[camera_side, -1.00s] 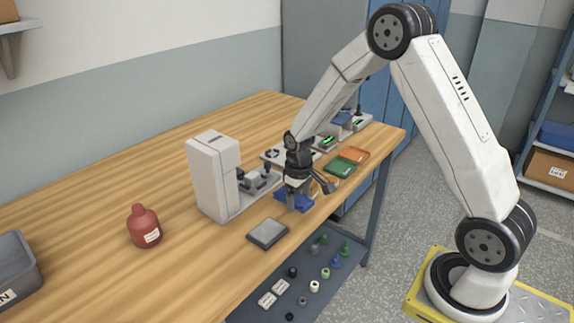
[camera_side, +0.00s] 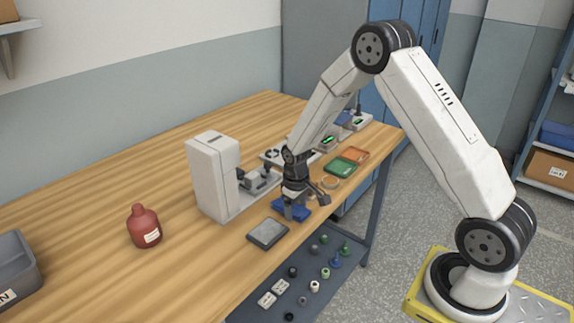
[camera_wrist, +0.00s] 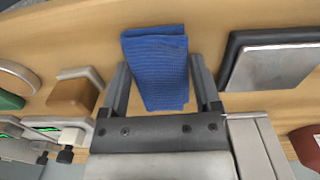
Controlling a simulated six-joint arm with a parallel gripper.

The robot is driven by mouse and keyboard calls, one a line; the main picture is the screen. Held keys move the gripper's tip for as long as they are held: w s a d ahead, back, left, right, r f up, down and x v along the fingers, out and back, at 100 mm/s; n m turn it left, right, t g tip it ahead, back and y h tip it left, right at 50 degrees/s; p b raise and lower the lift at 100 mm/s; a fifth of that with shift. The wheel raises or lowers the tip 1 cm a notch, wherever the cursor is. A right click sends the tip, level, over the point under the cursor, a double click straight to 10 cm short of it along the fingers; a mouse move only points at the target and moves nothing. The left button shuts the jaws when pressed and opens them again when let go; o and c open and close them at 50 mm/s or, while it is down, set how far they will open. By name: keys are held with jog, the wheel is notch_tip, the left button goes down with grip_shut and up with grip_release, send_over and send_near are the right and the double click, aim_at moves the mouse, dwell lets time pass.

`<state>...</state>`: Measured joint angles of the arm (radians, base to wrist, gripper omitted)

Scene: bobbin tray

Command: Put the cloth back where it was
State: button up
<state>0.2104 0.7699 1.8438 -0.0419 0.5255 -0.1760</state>
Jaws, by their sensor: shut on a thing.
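The folded blue cloth (camera_side: 280,205) is at the front part of the wooden bench, between the white machine and the bench's front edge. In the wrist view the cloth (camera_wrist: 157,65) lies between the two fingers, its ribbed face showing and its far end reaching past the fingertips. My gripper (camera_side: 297,216) points down and is shut on the cloth; it also shows in the wrist view (camera_wrist: 160,62). The cloth is at or close to the bench top; I cannot tell whether it touches. The fingers hide part of it in the side view.
A dark-edged grey pad (camera_side: 267,233) lies close by, nearer the camera. The white machine (camera_side: 213,175) stands behind, the red bottle (camera_side: 146,229) to its left. Green (camera_side: 340,166) and orange (camera_side: 356,154) trays lie beyond.

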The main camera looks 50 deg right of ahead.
aim_at(296, 208)
jog(key=shift+f, duration=0.15)
jog(key=o, duration=1)
notch_tip(296, 208, up, 12)
jog(key=shift+r, duration=0.2)
jog(key=shift+s+a, duration=0.1)
jog(key=shift+a, duration=0.1)
dwell(0.4)
jog(key=s+a+t, duration=0.2)
jog(key=s+a, duration=0.7)
jog(key=s, duration=0.5)
jog(key=shift+s+r+t, duration=0.2)
jog(key=shift+s+t, duration=0.1)
